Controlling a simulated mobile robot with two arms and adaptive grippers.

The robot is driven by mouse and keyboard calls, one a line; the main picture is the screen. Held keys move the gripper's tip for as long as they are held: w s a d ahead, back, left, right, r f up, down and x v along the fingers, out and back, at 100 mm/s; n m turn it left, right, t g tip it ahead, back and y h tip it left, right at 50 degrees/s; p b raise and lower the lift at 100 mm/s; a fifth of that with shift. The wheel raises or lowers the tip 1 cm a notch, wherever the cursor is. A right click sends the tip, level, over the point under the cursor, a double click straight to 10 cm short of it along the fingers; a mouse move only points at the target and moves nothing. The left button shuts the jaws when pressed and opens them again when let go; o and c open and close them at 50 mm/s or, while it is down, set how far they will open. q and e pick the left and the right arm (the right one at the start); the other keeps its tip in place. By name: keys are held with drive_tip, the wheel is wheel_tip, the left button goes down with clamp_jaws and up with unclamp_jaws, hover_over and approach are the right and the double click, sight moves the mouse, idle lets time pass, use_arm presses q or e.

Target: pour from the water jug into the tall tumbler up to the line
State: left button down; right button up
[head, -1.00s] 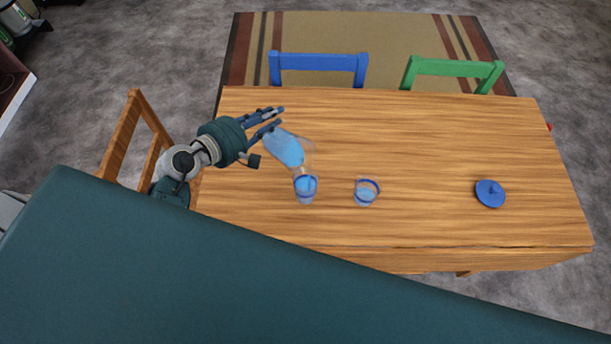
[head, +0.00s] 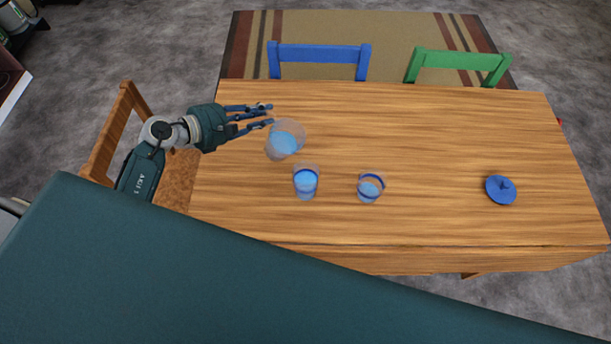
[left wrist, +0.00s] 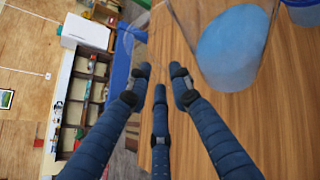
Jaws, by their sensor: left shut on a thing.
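The clear water jug (head: 285,143) with blue water in it is held beside and behind the tall tumbler, apart from it and nearly upright; any slight tilt is hard to judge. My left gripper (head: 268,114) is shut on the jug, though the clear handle is hard to see between the fingers. The jug fills the upper right of the left wrist view (left wrist: 232,45). The tall tumbler (head: 306,182) stands upright on the table with blue water inside and a dark blue band near its upper part. The exact level against the line is hard to read. My right gripper is not shown.
A shorter glass (head: 370,189) with a blue band and some water stands right of the tumbler. The table's middle is clear.

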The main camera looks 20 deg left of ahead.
use_arm(q)
drive_tip(key=f+b, duration=0.2)
drive_tip(key=w+a+f+n+h+b, duration=0.1)
drive_tip(key=f+b, duration=0.1)
drive_tip(key=f+n+g+b, duration=0.1)
drive_tip(key=f+b, duration=0.1)
drive_tip(key=shift+w+a+h+b, duration=0.15)
drive_tip(key=shift+a+h+b, duration=0.15)
drive_tip(key=shift+a+b, duration=0.1)
drive_tip(key=shift+w+f+n+h+b, duration=0.1)
drive_tip(key=shift+f+n+h+b, duration=0.2)
drive_tip(key=shift+f+n+b, duration=0.55)
wheel_tip(320, 180, up, 8)
drive_tip(key=p, duration=0.3)
drive_tip(key=shift+f, duration=0.2)
